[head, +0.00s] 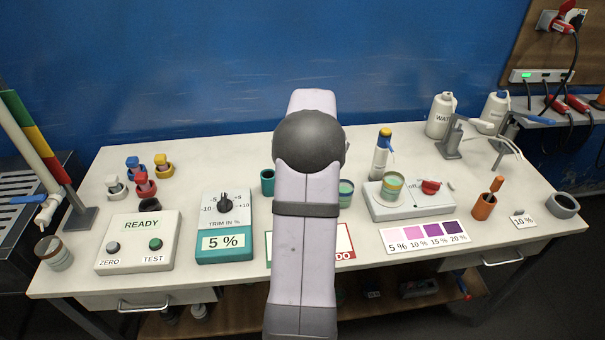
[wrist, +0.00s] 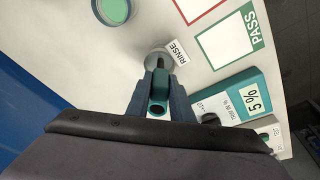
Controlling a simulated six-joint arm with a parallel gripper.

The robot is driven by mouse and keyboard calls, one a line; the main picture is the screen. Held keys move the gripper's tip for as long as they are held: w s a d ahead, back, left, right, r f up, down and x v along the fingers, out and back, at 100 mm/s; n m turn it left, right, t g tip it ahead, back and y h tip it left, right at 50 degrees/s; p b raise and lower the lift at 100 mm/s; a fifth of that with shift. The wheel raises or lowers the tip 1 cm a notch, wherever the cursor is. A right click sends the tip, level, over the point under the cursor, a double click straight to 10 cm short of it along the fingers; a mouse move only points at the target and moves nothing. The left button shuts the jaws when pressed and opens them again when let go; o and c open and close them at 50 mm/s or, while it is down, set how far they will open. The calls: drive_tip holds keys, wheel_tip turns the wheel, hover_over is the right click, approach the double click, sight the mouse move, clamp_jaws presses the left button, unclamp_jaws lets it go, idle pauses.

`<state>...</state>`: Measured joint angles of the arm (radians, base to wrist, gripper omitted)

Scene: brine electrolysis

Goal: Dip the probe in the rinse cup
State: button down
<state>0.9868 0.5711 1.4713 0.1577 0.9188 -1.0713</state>
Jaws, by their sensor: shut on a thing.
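My gripper (wrist: 161,77) is shut on the probe (wrist: 159,85). The rinse cup (wrist: 151,59) is a small grey round cup next to a RINSE label (wrist: 178,51). In the wrist view the probe's dark end overlaps the cup's opening. I cannot tell whether the tip is inside the cup or above it. In the head view my arm hides the gripper, the probe and the rinse cup.
A teal open-topped cup (head: 267,186) stands left of my arm. The trim box (head: 226,244) is in front of it. A green-filled container (head: 346,200) and a white bench unit (head: 408,210) are to the right. A PASS mat (wrist: 231,38) lies near the rinse cup.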

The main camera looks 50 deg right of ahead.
drive_tip(key=shift+r, duration=0.15)
idle(0.4)
drive_tip(key=p+v, duration=0.3)
drive_tip(key=w+p+v, duration=0.1)
drive_tip(key=p+v, duration=0.2)
drive_tip(key=v, duration=0.1)
drive_tip(key=w+d+p+v, duration=0.1)
drive_tip(key=p+v, duration=0.2)
drive_tip(key=shift+r, duration=0.55)
drive_tip(key=shift+w+a, duration=0.1)
drive_tip(key=shift+w, duration=0.05)
